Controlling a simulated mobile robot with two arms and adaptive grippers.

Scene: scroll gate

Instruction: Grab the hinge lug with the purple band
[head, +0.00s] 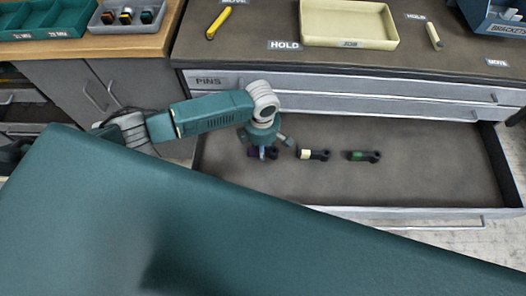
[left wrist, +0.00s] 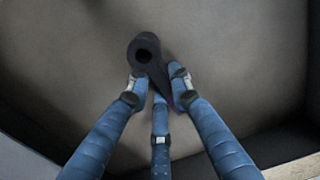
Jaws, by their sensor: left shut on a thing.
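The hinge lug with the purple band (head: 253,153) lies in the open drawer, leftmost in a row of three, partly hidden by my left gripper (head: 263,155). In the left wrist view the dark lug (left wrist: 146,52) shows its round eye end, and a trace of purple shows by the right finger. The fingers of my left gripper (left wrist: 158,95) are closed around its body. Beside it lie a lug with a cream band (head: 306,154) and a lug with a green band (head: 358,155). My right gripper is not in view.
The open drawer (head: 430,185) has bare floor to the right of the lugs. Above it are closed drawers, one labelled PINS (head: 225,81). The bench top holds a cream tray (head: 348,43), a yellow-handled tool (head: 219,23) and a HOLD label (head: 285,45).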

